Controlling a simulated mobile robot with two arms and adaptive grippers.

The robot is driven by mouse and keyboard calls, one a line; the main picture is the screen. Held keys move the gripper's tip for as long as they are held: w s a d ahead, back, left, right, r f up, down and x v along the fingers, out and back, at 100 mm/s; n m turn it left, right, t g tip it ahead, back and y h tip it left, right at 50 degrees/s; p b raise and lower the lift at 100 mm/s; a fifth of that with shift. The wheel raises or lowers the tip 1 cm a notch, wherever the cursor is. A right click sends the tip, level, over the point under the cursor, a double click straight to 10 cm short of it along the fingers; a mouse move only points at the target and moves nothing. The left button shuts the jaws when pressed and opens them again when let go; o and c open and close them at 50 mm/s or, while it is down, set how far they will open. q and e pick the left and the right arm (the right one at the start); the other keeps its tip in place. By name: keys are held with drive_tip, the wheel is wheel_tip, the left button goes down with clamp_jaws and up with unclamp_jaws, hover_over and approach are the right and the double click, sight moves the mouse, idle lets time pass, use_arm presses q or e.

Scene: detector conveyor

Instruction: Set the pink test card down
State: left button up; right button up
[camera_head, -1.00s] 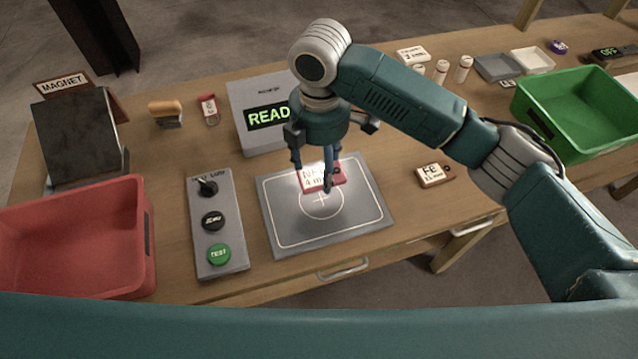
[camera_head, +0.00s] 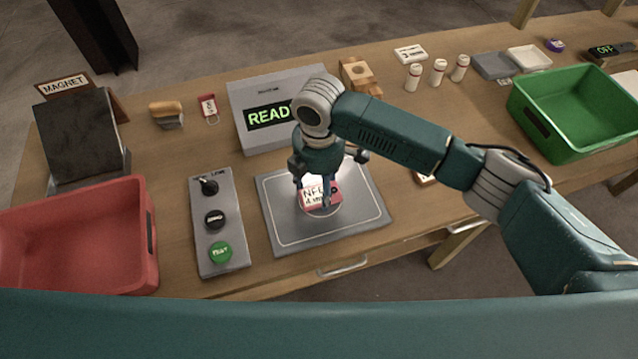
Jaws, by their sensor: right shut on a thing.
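The pink test card (camera_head: 315,198) has a white label reading "NFE" with smaller text under it. My right gripper (camera_head: 325,198) points down and is shut on the card, with its fingers partly covering it. The card is over the middle of the grey plate (camera_head: 285,235) with the white outline, low at the circle. I cannot tell whether it touches the plate. My left gripper is not in view.
A control panel (camera_head: 233,258) with a lever and two buttons lies left of the plate. The display box (camera_head: 250,92) reading "READ" stands behind. A red bin (camera_head: 75,235) is at left, a green bin (camera_head: 575,110) at right.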

sight(319, 190)
drive_tip(key=o, duration=1.2)
drive_tip(key=shift+r+b, duration=1.4)
drive_tip(key=shift+r, duration=4.75)
